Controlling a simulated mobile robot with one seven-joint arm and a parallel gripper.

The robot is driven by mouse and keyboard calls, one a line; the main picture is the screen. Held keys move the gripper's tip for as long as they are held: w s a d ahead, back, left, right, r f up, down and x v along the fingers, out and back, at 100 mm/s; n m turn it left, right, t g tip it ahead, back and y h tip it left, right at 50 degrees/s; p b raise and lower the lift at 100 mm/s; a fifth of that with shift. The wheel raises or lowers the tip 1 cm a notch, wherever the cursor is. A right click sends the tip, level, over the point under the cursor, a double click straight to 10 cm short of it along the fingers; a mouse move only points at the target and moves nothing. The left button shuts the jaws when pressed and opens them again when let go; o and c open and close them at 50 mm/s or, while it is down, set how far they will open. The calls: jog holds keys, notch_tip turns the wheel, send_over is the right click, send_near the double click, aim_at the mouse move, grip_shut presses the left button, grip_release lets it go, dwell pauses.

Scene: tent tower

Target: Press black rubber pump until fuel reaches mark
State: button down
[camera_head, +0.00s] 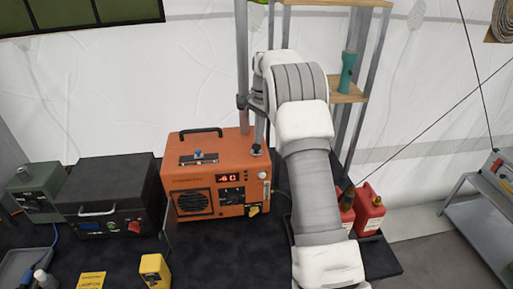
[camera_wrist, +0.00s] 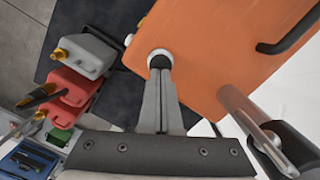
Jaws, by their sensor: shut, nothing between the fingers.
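The orange heater unit (camera_head: 215,172) stands on the dark table, with a lit red display on its front. The small black rubber pump (camera_head: 256,150) is on its top near the right edge. In the wrist view, the pump (camera_wrist: 159,60) sits in a white collar, partly covered by my fingers. My gripper (camera_head: 257,142) points down at the pump, shut and empty. In the wrist view its fingertips (camera_wrist: 160,72) are at the pump and seem to touch it; how far it is pressed cannot be told. A pale narrow strip (camera_head: 265,188) shows on the heater's front right; any fuel level is too small to read.
A grey metal post (camera_head: 243,60) and shelf (camera_head: 346,92) with a teal item (camera_head: 347,70) stand close behind. Red cans (camera_head: 370,210) are at the right. A black box (camera_head: 110,195) and a yellow device (camera_head: 154,269) are at the left and front.

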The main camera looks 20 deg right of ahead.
notch_tip(320, 180, down, 2)
jog(key=shift+b, duration=0.55)
jog(key=shift+r, duration=0.1)
jog(key=shift+d+r+p, duration=0.2)
jog(key=shift+p, duration=0.4)
jog(key=shift+w+d+r+p, duration=0.2)
jog(key=shift+d+p, duration=0.2)
jog(key=shift+p, duration=0.2)
jog(key=shift+w+d+r+p, duration=0.2)
jog(key=shift+d+p, duration=0.2)
jog(key=shift+p, duration=0.15)
jog(key=shift+w+d+p, duration=0.15)
jog(key=shift+d+p, duration=0.15)
jog(key=shift+d, duration=0.2)
jog(key=shift+a+f, duration=0.1)
